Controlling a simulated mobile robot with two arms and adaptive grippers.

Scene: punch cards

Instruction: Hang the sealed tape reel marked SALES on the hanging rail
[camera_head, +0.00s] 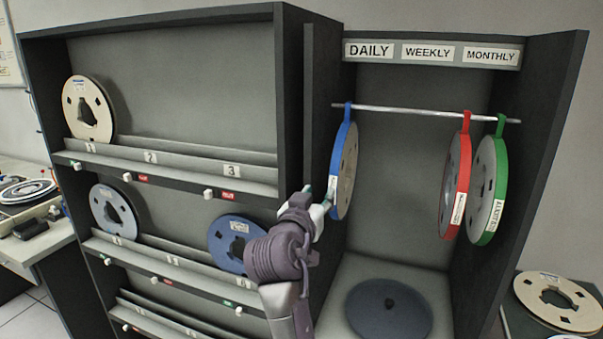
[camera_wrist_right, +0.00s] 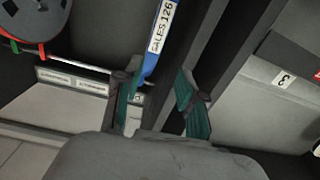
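The blue-rimmed tape reel (camera_head: 347,165) hangs by its blue hook at the left part of the metal hanging rail (camera_head: 420,111). In the right wrist view its blue band carries a white label reading SALES.126 (camera_wrist_right: 162,27). My right gripper (camera_head: 320,195) is just left of this reel in the head view. In the wrist view its two teal fingers (camera_wrist_right: 160,105) are spread apart with no reel clamped between them. The reel's blue band lies ahead of them, closer to the left finger; whether they touch is unclear. My left gripper is out of view.
A red reel (camera_head: 463,190) and a green reel (camera_head: 486,205) hang at the rail's right end. A dark disc (camera_head: 385,312) lies on the bay floor. The bay's left wall (camera_head: 322,120) is close to my gripper. Shelves with several reels stand at left.

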